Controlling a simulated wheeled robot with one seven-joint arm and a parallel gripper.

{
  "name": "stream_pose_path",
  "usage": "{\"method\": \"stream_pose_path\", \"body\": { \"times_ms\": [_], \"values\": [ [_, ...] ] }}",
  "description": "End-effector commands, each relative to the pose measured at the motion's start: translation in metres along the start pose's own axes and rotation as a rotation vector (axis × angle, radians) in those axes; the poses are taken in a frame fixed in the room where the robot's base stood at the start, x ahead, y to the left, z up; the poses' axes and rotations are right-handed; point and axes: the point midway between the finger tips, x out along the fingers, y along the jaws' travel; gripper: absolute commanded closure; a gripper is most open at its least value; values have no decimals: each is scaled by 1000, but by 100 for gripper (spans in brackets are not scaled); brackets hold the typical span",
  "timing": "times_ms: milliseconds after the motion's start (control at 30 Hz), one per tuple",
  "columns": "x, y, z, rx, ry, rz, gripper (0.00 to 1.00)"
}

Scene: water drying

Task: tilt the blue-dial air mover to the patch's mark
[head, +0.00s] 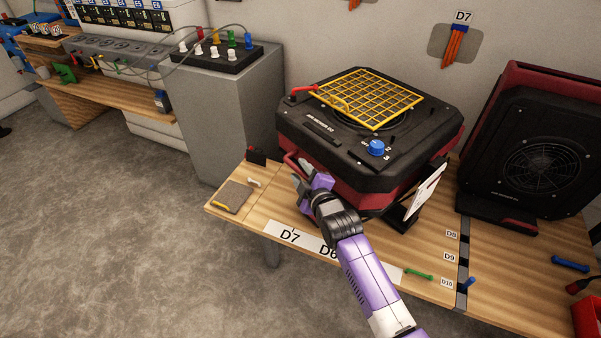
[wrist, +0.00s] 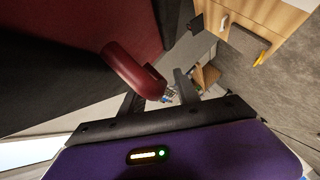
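The blue-dial air mover (head: 320,155) is a black and dark red box on the wooden bench, with a yellow grille (head: 370,98) facing up. Its blue dial (head: 376,148) sits on the top front edge, by printed numbers. A red handle (head: 291,160) sticks out at its left side; it also shows large in the wrist view (wrist: 135,70). My gripper (head: 303,170) is at this handle. In the wrist view its fingers (wrist: 158,98) stand apart, with the handle's end between or just beyond them; a gap shows beside it. A grey wall patch (head: 438,42) labelled D7 holds orange strips.
A second black and red air mover (head: 530,150) stands upright at the right. A grey pad (head: 233,196) lies at the bench's left end. A grey cabinet (head: 225,110) stands behind left. Floor at left is clear.

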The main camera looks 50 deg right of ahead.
Motion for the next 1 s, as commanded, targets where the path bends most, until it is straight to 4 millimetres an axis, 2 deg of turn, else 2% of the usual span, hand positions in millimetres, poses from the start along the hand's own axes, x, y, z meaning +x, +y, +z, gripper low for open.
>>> {"method": "stream_pose_path", "body": {
  "times_ms": [233,267,433,1000],
  "values": [
    [1,0,0,0,0,-1,62],
    [1,0,0,0,0,-1,66],
    [1,0,0,1,0,-1,99],
    [0,-1,0,1,0,-1,100]
  ]
}}
